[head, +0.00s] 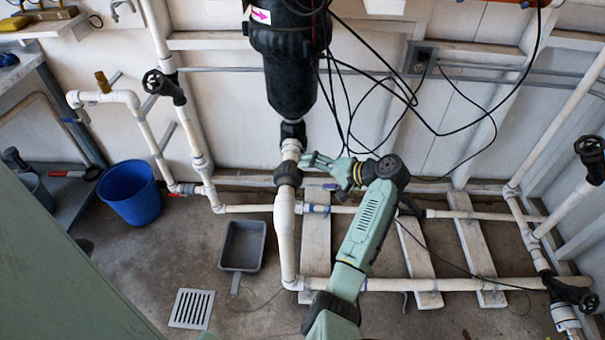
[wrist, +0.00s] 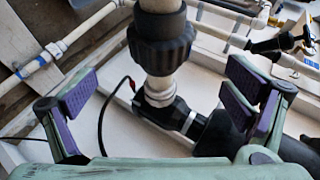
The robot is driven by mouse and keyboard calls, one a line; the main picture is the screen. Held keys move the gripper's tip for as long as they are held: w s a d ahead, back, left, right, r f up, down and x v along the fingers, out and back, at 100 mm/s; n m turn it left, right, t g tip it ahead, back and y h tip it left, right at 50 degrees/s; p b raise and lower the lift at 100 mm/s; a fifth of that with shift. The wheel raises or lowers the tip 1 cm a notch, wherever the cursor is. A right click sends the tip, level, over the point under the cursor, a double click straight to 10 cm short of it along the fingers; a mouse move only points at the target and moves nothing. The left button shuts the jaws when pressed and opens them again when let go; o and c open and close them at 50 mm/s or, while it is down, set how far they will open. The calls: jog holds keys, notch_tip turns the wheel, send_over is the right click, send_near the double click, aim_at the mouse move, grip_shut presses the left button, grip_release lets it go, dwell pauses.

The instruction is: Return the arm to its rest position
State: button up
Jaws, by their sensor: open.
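My gripper (head: 318,161) is at the end of my green arm, in the middle of the head view, beside the white vertical pipe below the black filter housing (head: 290,75). In the wrist view my gripper (wrist: 165,105) is open, with its purple-padded fingers spread wide. A black union nut (wrist: 160,45) on the white pipe shows between and beyond the fingers. The same nut (head: 288,174) is just left of my gripper in the head view. The fingers appear apart from it, with nothing held. A black elbow (wrist: 172,118) lies at the pipe's end.
White pipes run along the floor (head: 440,284) and wall. Black cables (head: 435,130) hang behind my arm. A blue bucket (head: 131,193) and a grey dustpan-like tray (head: 243,246) stand on the floor at left. Black valve handles (head: 590,150) stick out at right. A floor drain (head: 192,308) is front left.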

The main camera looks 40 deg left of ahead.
jog(key=shift+v, duration=0.85)
